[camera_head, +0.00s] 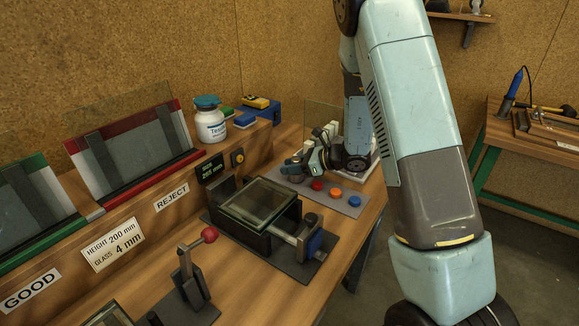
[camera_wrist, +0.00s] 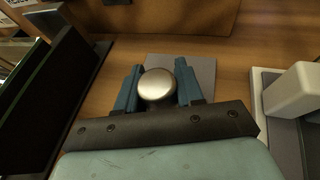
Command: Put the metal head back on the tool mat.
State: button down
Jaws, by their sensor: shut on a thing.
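The metal head (camera_wrist: 157,86) is a round, shiny silver knob. In the wrist view it sits between the two teal fingers of my gripper (camera_wrist: 157,90), which is shut on it. In the head view my gripper (camera_head: 318,155) is low over the far left part of the grey tool mat (camera_head: 347,205). The grey mat (camera_wrist: 205,68) also shows just beyond the fingers in the wrist view. I cannot tell whether the metal head touches it.
A dark tilting frame with glass (camera_head: 258,200) stands left of the mat. White blocks (camera_head: 325,133) stand behind my gripper; one white block (camera_wrist: 296,90) is close at right in the wrist view. A red-knobbed lever (camera_head: 209,235) stands in front.

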jog(key=c, duration=0.7)
grip_release()
